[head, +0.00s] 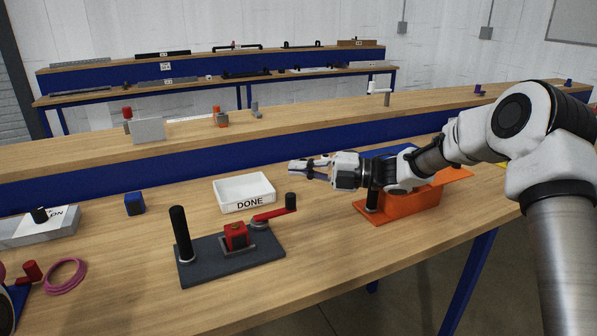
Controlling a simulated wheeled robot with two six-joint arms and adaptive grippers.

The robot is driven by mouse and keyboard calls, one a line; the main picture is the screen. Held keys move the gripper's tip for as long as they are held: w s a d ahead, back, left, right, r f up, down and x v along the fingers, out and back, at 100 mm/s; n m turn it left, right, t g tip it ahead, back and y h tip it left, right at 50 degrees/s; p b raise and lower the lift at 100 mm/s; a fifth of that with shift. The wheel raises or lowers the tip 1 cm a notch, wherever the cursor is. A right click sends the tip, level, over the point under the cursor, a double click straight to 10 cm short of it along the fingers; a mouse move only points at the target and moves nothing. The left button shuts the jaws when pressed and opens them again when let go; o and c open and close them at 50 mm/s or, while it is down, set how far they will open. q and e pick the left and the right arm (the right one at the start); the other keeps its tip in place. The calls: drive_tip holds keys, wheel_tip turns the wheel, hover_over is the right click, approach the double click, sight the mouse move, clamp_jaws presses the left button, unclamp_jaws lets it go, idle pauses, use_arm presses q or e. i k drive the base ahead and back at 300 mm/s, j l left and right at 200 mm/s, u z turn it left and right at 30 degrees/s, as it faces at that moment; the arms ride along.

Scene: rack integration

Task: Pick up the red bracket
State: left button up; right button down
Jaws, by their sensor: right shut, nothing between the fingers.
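A red block-like piece (235,234), which looks like the red bracket, sits in a grey holder on a dark base plate (205,270). A red lever (270,214) with a dark knob is on the same plate, just right of the block. A black post (181,235) stands at the plate's left. My right gripper (296,170) is shut and empty, pointing left above the table, behind and to the right of the plate and apart from the red piece. My left gripper is not in view.
A white DONE tray (244,193) lies behind the plate, near my right fingertips. An orange fixture (405,208) stands below my right arm. A blue cube (135,204), a grey box (40,229) and a pink ring (66,276) are at the left. The table's front right is clear.

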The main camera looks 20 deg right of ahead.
sight(236, 233)
drive_tip(key=k, duration=1)
